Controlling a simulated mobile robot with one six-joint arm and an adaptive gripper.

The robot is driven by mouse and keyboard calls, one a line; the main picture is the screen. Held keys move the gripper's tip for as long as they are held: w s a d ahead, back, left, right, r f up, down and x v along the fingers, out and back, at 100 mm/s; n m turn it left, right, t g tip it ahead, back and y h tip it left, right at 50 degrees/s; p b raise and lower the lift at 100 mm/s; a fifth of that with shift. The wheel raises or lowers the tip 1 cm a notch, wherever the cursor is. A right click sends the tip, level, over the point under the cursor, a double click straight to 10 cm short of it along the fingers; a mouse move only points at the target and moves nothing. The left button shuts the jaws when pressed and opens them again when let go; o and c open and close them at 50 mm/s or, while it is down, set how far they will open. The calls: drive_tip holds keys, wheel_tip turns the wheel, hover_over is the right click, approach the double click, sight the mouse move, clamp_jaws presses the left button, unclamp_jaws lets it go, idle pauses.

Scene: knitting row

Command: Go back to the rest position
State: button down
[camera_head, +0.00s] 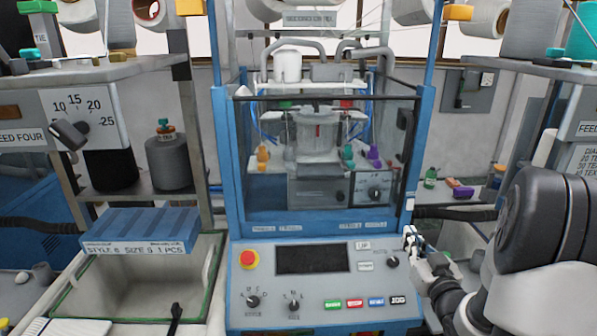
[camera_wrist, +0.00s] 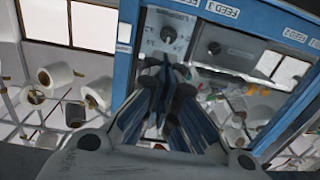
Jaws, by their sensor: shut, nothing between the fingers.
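My gripper (camera_head: 412,240) is in the head view at the right front of the blue-framed machine (camera_head: 222,180), near the upper right corner of its control panel (camera_head: 325,287). My dark and grey arm reaches in from the right edge. In the wrist view my gripper (camera_wrist: 172,75) has its fingers together and nothing between them. Beyond the fingertips the wrist view shows a blue frame and a panel with a knob (camera_wrist: 169,33). I cannot tell whether the fingertips touch the machine.
A blue box (camera_head: 140,232) sits on a green-rimmed bin (camera_head: 70,285) at left. A left shelf holds a grey yarn cone (camera_head: 168,160). A right shelf (camera_head: 530,68) stands near my arm. The control panel has a red button (camera_head: 249,259), knobs and coloured keys.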

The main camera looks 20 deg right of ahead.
drive_tip(key=s+a+r+g, duration=0.1)
drive_tip(key=a+r+g, duration=0.15)
drive_tip(key=a, duration=0.35)
drive_tip(key=s+a+r+g, duration=0.1)
drive_tip(key=a+r+g, duration=0.15)
drive_tip(key=a, duration=0.25)
drive_tip(key=s+a+f+n+g+y, duration=0.1)
drive_tip(key=s+a+g, duration=0.3)
drive_tip(key=s+a, duration=0.5)
drive_tip(key=s+a+f+n+g+y, duration=0.1)
drive_tip(key=s+a+g, duration=0.3)
drive_tip(key=s+a, duration=0.5)
drive_tip(key=s+y, duration=0.1)
drive_tip(key=s, duration=0.4)
drive_tip(key=shift+s+a+y, duration=0.3)
drive_tip(key=shift+y, duration=0.1)
drive_tip(key=shift+f, duration=0.1)
